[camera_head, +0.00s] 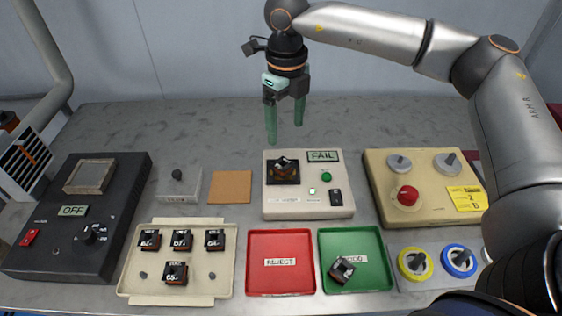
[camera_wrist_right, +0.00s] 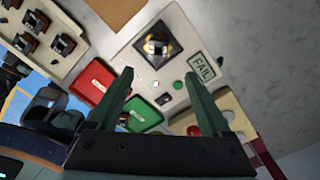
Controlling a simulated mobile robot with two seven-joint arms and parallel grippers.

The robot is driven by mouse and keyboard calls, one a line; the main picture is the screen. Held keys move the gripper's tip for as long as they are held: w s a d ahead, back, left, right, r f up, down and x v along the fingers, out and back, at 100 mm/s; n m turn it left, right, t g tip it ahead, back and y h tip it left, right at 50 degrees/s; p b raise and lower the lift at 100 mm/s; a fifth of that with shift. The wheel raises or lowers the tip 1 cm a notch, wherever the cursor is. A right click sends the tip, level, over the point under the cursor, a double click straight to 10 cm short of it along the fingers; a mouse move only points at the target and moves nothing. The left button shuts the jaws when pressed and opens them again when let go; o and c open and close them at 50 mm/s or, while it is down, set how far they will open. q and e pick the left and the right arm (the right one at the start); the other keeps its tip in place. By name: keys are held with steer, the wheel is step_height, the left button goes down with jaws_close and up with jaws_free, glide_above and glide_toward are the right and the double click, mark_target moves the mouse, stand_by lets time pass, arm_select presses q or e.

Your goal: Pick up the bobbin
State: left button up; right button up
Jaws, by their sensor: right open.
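A dark bobbin with a copper winding (camera_head: 283,168) sits on the black square nest of the cream tester (camera_head: 310,210), whose display reads FAIL. It also shows in the right wrist view (camera_wrist_right: 157,45), beyond the fingertips. My right gripper (camera_head: 285,130) is open and empty, green fingers pointing down, above and behind the tester and apart from the bobbin. Several similar bobbins (camera_head: 181,240) stand in the beige tray (camera_head: 133,285). Another bobbin (camera_head: 342,269) lies tilted in the green tray (camera_head: 378,245). My left gripper is out of view.
The red REJECT tray (camera_head: 281,277) is empty. A black box reading OFF (camera_head: 72,210) stands at left, a cream box with a red button (camera_head: 407,195) at right. Yellow and blue spools (camera_head: 415,263) lie front right. The bench (camera_head: 200,125) behind is clear.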

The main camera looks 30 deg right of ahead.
glide_above(283, 161)
steer(key=s, duration=0.1)
step_height(283, 161, down, 5)
steer(key=shift+s+a+r, duration=0.1)
steer(key=shift+s, duration=0.05)
steer(key=shift+w+a+f+p, duration=0.1)
steer(key=shift+f+p, duration=0.05)
steer(key=shift+f, duration=1.4)
steer(key=shift+w+a+f+p, duration=0.1)
steer(key=shift+f+p, duration=0.05)
steer(key=shift+f, duration=1.4)
steer(key=shift+c, duration=0.2)
jaws_close()
